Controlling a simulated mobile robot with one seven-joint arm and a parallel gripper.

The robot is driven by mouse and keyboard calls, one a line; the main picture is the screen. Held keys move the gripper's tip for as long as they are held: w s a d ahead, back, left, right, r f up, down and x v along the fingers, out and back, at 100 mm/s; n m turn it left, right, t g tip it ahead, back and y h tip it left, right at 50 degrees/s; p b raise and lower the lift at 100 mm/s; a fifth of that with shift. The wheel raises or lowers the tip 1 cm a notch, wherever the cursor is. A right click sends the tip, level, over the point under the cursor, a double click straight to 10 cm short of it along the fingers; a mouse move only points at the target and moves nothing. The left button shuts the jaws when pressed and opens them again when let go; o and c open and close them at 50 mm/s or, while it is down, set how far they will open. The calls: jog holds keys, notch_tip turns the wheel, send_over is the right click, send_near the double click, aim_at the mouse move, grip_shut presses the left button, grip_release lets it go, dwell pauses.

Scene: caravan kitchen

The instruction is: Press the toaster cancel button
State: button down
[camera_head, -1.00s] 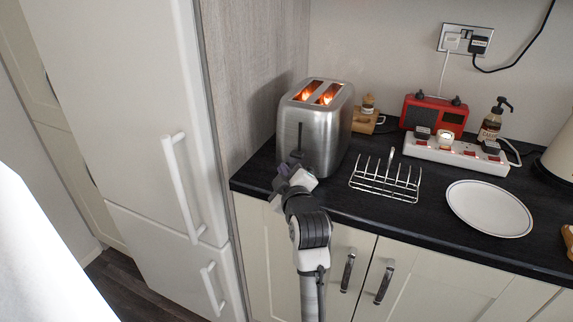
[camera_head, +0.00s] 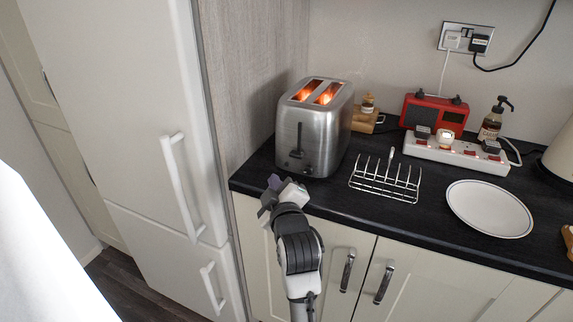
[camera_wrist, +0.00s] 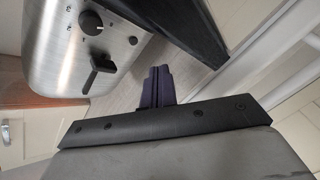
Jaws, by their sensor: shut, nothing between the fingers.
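The silver toaster (camera_head: 324,121) stands on the dark counter by the tall wood-grain panel, its slots glowing orange. Its black lever (camera_head: 297,153) sits low on the front face. I cannot read which one is cancel. My gripper (camera_head: 272,184) is shut and empty, in front of and below the toaster face, apart from it. Its dark fingers (camera_wrist: 158,84) show together in the wrist view, beside the lever.
A wire toast rack (camera_head: 386,181) stands right of the toaster. A white plate (camera_head: 489,209), power strip (camera_head: 455,152), red radio (camera_head: 434,114) and pump bottle (camera_head: 492,121) are further right. The fridge (camera_head: 140,120) is left. The counter's front edge lies near my gripper.

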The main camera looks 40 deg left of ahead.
jog(key=shift+s+d, duration=0.1)
jog(key=shift+s, duration=0.45)
